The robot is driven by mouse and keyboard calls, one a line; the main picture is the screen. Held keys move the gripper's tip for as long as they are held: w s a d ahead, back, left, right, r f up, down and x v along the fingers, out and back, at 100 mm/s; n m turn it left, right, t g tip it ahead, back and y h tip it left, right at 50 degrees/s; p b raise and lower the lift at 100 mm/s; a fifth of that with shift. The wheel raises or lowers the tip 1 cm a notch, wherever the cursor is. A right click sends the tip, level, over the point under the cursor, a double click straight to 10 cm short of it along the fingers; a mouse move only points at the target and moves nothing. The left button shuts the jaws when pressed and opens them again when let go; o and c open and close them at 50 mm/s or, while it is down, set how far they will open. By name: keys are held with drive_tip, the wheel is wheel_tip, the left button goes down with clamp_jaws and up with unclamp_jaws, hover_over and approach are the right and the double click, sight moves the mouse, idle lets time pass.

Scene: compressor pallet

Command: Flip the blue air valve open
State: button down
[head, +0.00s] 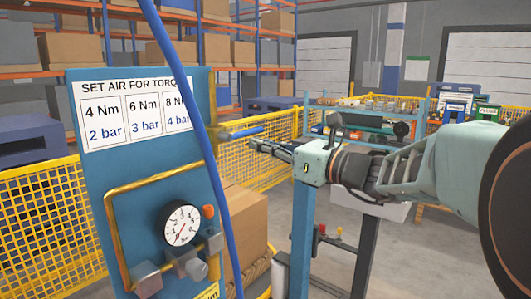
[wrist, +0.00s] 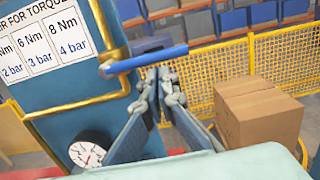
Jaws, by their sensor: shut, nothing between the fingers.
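The blue air valve's lever (head: 241,132) sticks out to the right from the panel's edge, near level, in the head view. In the wrist view the blue lever (wrist: 150,59) crosses the yellow pipe and slopes slightly up to the right. My gripper (head: 256,145) is shut and empty, pointing left at the panel, just below the lever's outer part. In the wrist view my gripper's fingertips (wrist: 158,74) lie together just under the lever. I cannot tell whether they touch it. The valve body behind the lever is mostly hidden in the head view by the hose.
The blue panel (head: 95,190) carries a torque chart (head: 135,108), yellow pipe (head: 112,225) and round gauge (head: 181,224). A blue hose (head: 205,130) hangs in front of it. Cardboard boxes (head: 240,225) and yellow mesh fence (head: 45,215) stand behind. A loaded bench (head: 365,105) is farther back.

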sight(261, 128)
drive_tip(key=shift+w+r+n+b, duration=0.1)
drive_tip(key=shift+r+n+b, duration=0.45)
drive_tip(key=shift+n+b, duration=0.35)
drive_tip(key=shift+d+r+n+b, duration=0.1)
drive_tip(key=shift+r+n+b, duration=0.35)
drive_tip(key=shift+n+b, duration=0.5)
drive_tip(key=n+b, duration=0.1)
drive_tip(key=r+n+b, duration=0.1)
drive_tip(key=n, duration=0.1)
drive_tip(key=shift+r, duration=0.3)
drive_tip(key=s+a+r+n+g+b, duration=0.1)
drive_tip(key=s+a+r+n+b, duration=0.2)
drive_tip(key=n+b, duration=0.6)
drive_tip(key=shift+s+r+n, duration=0.4)
drive_tip(key=shift+r+n, duration=0.8)
drive_tip(key=shift+n, duration=0.55)
drive_tip(key=shift+w, duration=0.1)
